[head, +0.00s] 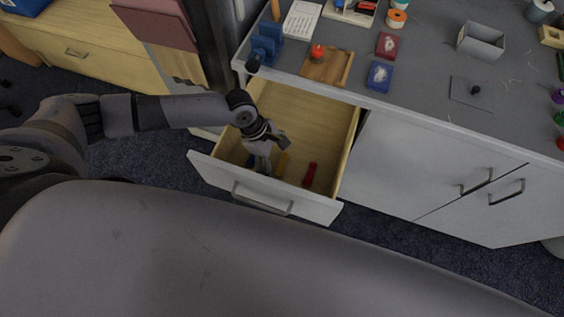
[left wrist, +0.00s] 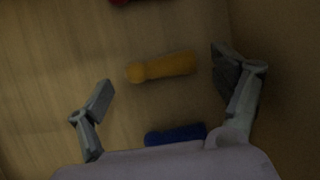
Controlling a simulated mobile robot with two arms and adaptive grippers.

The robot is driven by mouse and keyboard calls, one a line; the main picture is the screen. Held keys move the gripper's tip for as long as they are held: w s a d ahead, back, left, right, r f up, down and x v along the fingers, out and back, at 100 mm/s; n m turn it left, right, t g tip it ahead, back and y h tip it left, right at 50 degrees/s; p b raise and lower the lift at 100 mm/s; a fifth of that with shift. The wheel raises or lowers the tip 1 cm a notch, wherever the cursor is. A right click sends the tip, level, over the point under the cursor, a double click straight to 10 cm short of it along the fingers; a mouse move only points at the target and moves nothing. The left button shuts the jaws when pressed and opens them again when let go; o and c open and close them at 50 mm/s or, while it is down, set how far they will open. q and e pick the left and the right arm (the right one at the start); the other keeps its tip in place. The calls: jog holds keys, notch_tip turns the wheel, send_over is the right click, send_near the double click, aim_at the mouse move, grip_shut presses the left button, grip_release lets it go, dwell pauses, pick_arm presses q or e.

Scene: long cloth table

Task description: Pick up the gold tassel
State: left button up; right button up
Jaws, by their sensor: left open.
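The gold tassel (left wrist: 162,67) lies on the drawer floor in the left wrist view, ahead of and between the open fingers of my left gripper (left wrist: 170,85). It is yellow-gold with a rounded knob at its left end. In the head view the gold tassel (head: 282,164) shows just right of my left gripper (head: 267,163), which reaches down into the open drawer (head: 331,128). The fingers appear apart from the tassel, with nothing held. My right gripper is in neither view.
A red tassel (head: 309,175) lies right of the gold one in the drawer. A blue tassel (left wrist: 175,134) lies close to my gripper's palm. The drawer's front panel (head: 225,186) and side walls surround the gripper. The cluttered grey tabletop (head: 425,70) is above.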

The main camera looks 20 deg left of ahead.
pick_arm(q)
jog(key=shift+f, duration=0.2)
jog(key=shift+c, duration=0.4)
jog(key=c, duration=0.9)
jog(key=shift+r, duration=0.1)
